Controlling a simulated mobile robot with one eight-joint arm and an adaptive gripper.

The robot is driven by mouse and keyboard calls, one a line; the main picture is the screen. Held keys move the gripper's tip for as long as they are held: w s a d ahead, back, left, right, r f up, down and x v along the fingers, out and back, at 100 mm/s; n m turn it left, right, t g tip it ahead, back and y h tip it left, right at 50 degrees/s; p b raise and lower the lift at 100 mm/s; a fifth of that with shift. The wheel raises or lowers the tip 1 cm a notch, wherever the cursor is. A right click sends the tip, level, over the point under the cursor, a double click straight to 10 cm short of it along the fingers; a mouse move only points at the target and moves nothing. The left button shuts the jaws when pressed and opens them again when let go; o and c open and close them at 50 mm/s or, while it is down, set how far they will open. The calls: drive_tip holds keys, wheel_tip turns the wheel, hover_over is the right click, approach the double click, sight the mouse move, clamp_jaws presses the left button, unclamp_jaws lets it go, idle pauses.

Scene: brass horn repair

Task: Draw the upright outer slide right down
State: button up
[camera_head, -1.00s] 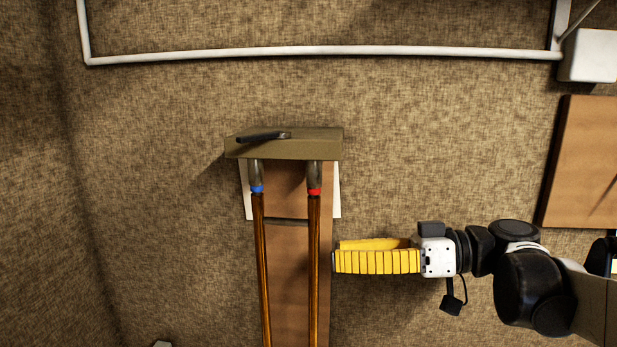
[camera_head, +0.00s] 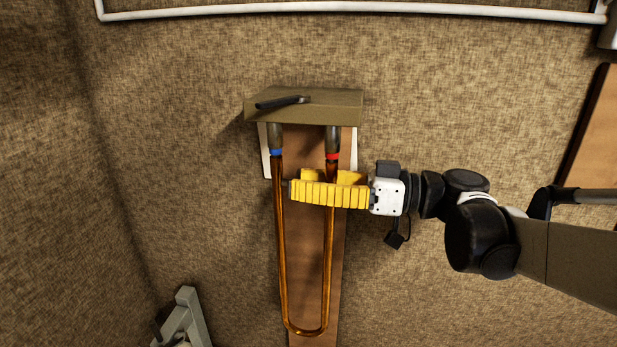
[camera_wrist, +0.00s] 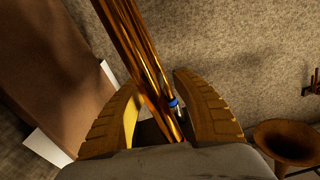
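The outer slide (camera_head: 283,260) is a U-shaped copper-coloured tube hanging upright, its bend at the bottom. Its two legs meet grey upper tubes under a clamp block (camera_head: 303,105), with a blue band (camera_head: 276,152) on the left and a red band (camera_head: 332,157) on the right. My gripper (camera_head: 300,190), with yellow ribbed fingers, reaches in from the right just below the bands. The right leg passes between the spread fingers; the tips end beside the left leg. In the wrist view, tubing (camera_wrist: 140,60) runs between the fingers (camera_wrist: 155,95); contact is unclear.
A brown board (camera_head: 305,220) stands behind the slide. A white rail (camera_head: 350,7) crosses the top. A grey stand-like object (camera_head: 185,320) is at lower left. A brass bell (camera_wrist: 288,140) shows at right in the wrist view.

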sight(305, 322)
clamp_jaws()
drive_tip(key=shift+f, duration=0.1)
wheel_tip(305, 322, down, 32)
drive_tip(key=b, duration=2.4)
drive_tip(key=shift+f, duration=0.15)
unclamp_jaws()
